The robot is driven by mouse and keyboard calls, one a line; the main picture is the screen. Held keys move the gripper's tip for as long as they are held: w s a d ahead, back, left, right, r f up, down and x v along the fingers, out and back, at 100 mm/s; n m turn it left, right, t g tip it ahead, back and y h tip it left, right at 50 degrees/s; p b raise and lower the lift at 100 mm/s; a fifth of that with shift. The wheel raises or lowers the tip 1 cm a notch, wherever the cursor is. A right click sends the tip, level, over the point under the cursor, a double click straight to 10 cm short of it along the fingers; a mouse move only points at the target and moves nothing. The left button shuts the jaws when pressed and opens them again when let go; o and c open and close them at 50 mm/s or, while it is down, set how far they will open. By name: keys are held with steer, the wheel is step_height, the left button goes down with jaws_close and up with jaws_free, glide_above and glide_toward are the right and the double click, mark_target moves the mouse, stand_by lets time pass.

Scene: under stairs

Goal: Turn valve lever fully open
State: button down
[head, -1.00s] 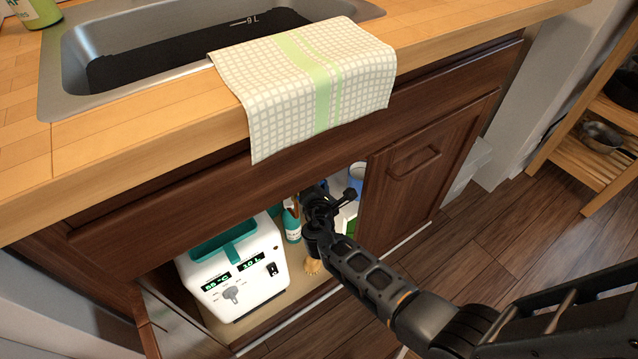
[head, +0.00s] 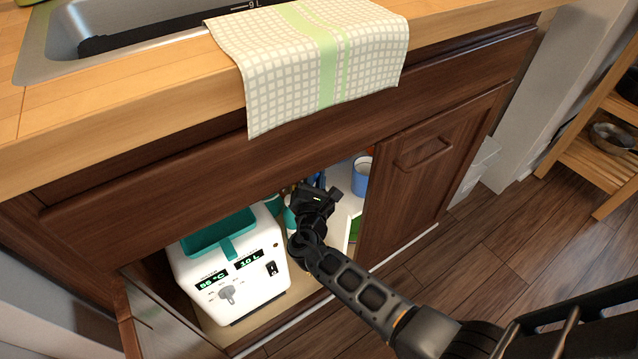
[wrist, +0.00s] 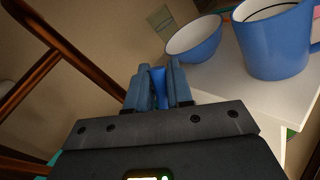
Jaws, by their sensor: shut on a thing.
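My gripper (wrist: 159,88) shows at the centre of the wrist view, its two dark fingers closed on a narrow blue piece (wrist: 158,77), which appears to be the valve lever. Most of the lever is hidden between the fingers, and the valve body and the lever's angle cannot be made out. In the head view my gripper (head: 322,196) is inside the open cabinet under the sink, and my own wrist hides what it holds.
Copper pipes (wrist: 42,75) run at the left in the wrist view. A blue bowl (wrist: 194,40) and blue mug (wrist: 274,42) stand on a white shelf (wrist: 225,88). A white box with a display (head: 232,275) stands left of my arm. The right cabinet door (head: 425,165) is shut.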

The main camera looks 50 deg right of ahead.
steer(key=shift+w+a+r+n+t+h+b, duration=0.15)
steer(key=shift+a+n+t+h+b, duration=0.2)
steer(key=shift+a+n+b, duration=0.25)
steer(key=shift+w+a+r+n+t+h+b, duration=0.15)
steer(key=shift+a+n+t+h+b, duration=0.2)
steer(key=shift+n+b, duration=0.45)
steer(key=shift+s, duration=0.1)
steer(key=c, duration=1.1)
jaws_free()
steer(key=shift+c, duration=0.2)
steer(key=shift+o, duration=0.2)
steer(key=shift+r, duration=0.15)
steer(key=shift+r+p, duration=0.1)
steer(key=shift+p, duration=0.2)
